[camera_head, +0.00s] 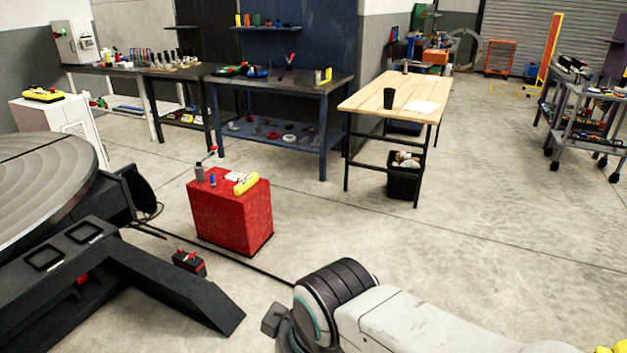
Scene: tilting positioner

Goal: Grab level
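A short yellow bar (246,183) lies on top of the red cabinet (230,220) in the middle left of the head view. It may be the level, but it is too small to be sure. Small bottles and a pale item lie beside it on the cabinet top. My arm reaches in from the bottom right, with a dark ribbed joint and a light link. Nothing is seen touching the yellow bar.
The big round positioner table (40,185) and its dark frame fill the left. A red-and-black box (188,262) and a cable lie on the floor. A wooden-top table (375,97) and a dark workbench (310,82) stand behind.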

